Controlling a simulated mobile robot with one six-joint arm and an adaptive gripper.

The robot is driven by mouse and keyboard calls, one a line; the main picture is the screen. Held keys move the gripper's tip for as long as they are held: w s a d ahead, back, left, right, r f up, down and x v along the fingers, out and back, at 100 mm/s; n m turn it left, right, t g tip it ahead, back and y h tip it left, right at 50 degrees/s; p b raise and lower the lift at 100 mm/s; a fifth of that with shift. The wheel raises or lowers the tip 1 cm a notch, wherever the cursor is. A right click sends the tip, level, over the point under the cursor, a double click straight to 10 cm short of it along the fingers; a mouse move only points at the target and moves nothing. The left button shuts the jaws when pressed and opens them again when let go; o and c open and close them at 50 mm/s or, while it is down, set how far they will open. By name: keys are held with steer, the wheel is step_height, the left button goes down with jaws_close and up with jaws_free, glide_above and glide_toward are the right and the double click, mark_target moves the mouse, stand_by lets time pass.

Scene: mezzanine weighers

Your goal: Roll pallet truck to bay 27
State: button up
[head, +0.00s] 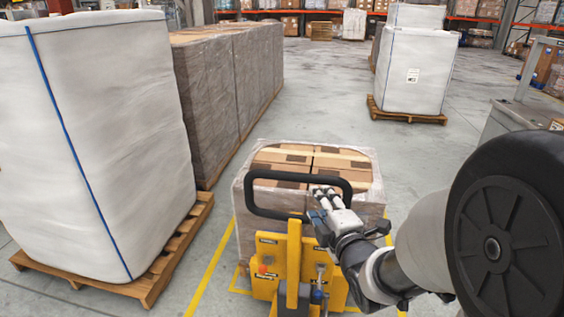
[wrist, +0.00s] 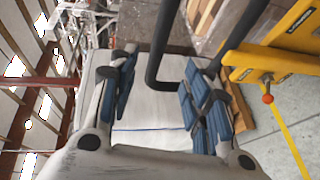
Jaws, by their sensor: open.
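The yellow pallet truck (head: 293,262) stands low in the middle of the head view, its black loop handle (head: 262,212) upright towards me. It carries a wrapped load of brown cartons (head: 345,163). My gripper (head: 324,197) is at the right side of the handle loop, its fingers apart. In the wrist view my gripper (wrist: 163,85) is open, and a bar of the handle (wrist: 162,45) shows between its blue-padded fingers. I cannot tell whether they touch it. The truck's yellow body (wrist: 262,62) is at the right there. I can read no bay 27 marking.
A tall white-wrapped pallet (head: 100,130) stands close on the left, with brown wrapped stacks (head: 225,80) behind it. Another white-wrapped pallet (head: 412,75) stands far right. Yellow floor lines (head: 212,265) edge the truck's spot. Open grey floor (head: 320,90) lies beyond the load.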

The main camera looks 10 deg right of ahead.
mark_target(303, 180)
steer(key=w+f, duration=0.1)
steer(key=w, duration=0.4)
steer(key=w+a+f, duration=0.1)
steer(key=w, duration=0.5)
steer(key=w+f, duration=0.1)
steer(key=w, duration=0.4)
steer(key=shift+w+a, duration=0.15)
steer(key=shift+a, duration=0.05)
steer(key=shift+c, duration=0.3)
jaws_close()
